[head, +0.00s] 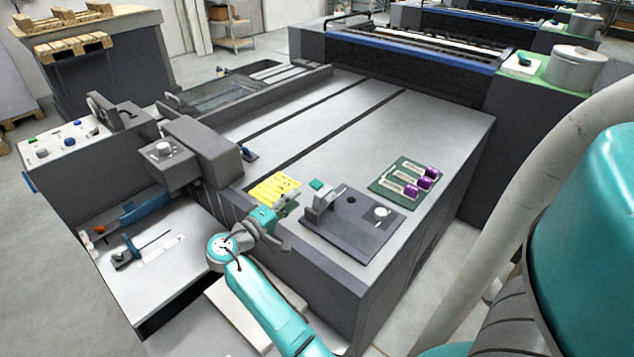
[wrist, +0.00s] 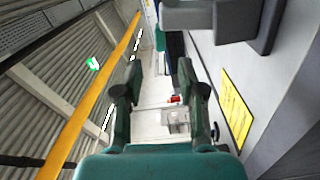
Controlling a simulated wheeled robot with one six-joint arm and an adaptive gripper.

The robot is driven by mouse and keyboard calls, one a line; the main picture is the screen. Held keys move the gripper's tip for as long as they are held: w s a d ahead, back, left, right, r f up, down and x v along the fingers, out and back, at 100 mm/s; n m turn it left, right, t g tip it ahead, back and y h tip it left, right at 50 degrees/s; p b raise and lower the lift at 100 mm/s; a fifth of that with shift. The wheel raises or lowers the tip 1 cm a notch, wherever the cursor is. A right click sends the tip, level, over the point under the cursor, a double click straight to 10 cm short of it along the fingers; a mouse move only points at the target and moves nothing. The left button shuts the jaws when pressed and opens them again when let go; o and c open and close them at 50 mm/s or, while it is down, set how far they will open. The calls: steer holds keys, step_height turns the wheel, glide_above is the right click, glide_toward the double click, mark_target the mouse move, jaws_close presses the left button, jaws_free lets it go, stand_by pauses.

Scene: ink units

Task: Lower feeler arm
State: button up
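My gripper (head: 287,203) is in the air near the front edge of the grey bench, beside a yellow sheet. In the wrist view its two dark fingers (wrist: 159,75) stand apart with nothing between them. Just right of it in the head view is a dark base plate (head: 372,228) bearing a grey angled arm-like block (head: 322,204) with a green pad (head: 317,184) at its upper end, and a pale round knob (head: 381,213). The block looks raised, and the gripper appears apart from it. I cannot tell for certain which part is the feeler arm.
The yellow sheet (head: 273,188) lies on the bench top (head: 300,125); it also shows in the wrist view (wrist: 236,108). A green tray (head: 393,196) with purple-ended cylinders lies behind the plate. A grey housing with a knob (head: 163,148) stands at left. The middle bench top is clear.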

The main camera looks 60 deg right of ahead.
mark_target(311, 186)
steer(key=x, duration=0.9)
steer(key=shift+d, duration=0.4)
jaws_close()
